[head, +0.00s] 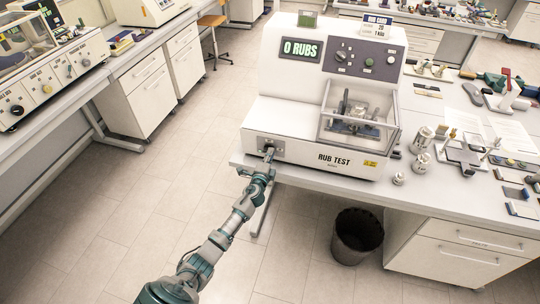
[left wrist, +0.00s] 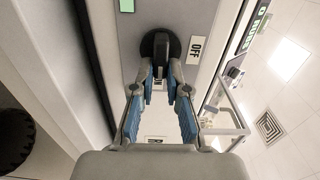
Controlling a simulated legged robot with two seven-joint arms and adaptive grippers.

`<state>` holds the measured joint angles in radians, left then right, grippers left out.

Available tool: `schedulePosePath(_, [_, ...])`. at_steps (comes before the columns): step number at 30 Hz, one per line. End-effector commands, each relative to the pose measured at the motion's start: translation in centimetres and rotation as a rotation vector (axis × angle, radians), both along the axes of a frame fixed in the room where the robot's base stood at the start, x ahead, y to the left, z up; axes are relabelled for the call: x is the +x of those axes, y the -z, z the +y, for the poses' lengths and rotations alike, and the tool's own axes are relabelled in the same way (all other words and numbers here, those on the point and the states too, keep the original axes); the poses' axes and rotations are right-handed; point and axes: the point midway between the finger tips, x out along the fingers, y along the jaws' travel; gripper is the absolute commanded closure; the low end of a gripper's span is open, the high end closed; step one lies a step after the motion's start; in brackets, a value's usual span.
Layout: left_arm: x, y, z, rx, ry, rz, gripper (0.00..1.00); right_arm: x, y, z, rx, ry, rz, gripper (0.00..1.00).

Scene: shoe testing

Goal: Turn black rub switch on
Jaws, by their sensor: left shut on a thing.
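The white rub test machine (head: 318,100) stands on a grey-white bench, with "0 RUBS" lit in green on its display (head: 301,49). The black rub switch (left wrist: 161,45) is on the machine's lower left front, a dark lever on a round black base. An "OFF" label (left wrist: 195,50) sits beside it in the left wrist view. My left gripper (head: 269,154) is at this switch. Its fingers (left wrist: 160,78) are shut on the switch's lever, one on each side. In the head view the gripper mostly hides the switch. My right gripper is not in view.
A clear guard (head: 360,108) covers the machine's rubbing area. Metal weights (head: 421,140) and several small tools lie on the bench to the right. A dark bin (head: 357,236) stands on the floor below. The floor around my left arm is clear.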

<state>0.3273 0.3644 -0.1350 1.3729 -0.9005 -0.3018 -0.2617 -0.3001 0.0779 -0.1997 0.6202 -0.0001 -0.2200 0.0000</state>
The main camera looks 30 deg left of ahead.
Motion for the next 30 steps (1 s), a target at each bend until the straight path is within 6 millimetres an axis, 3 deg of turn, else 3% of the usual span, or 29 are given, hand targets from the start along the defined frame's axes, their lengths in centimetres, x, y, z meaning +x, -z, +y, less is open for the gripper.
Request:
schedulePosePath(1, [-0.13,0.65,-0.11,0.01,0.0,0.013,1.0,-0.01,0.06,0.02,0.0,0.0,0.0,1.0])
schedulePosePath(19, [-0.17,0.87,-0.15,0.047,0.001,0.025,1.0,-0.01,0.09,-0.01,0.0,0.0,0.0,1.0])
schedulePosePath(20, [-0.17,0.87,-0.15,0.047,0.001,0.025,0.8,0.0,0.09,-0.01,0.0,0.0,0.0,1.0])
schedulePosePath(22, [-0.16,0.84,-0.15,0.046,0.001,0.023,0.63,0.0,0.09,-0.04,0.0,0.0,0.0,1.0])
schedulePosePath(30, [-0.15,0.37,-0.07,0.046,0.001,0.016,0.6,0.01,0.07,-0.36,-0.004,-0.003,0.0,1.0])
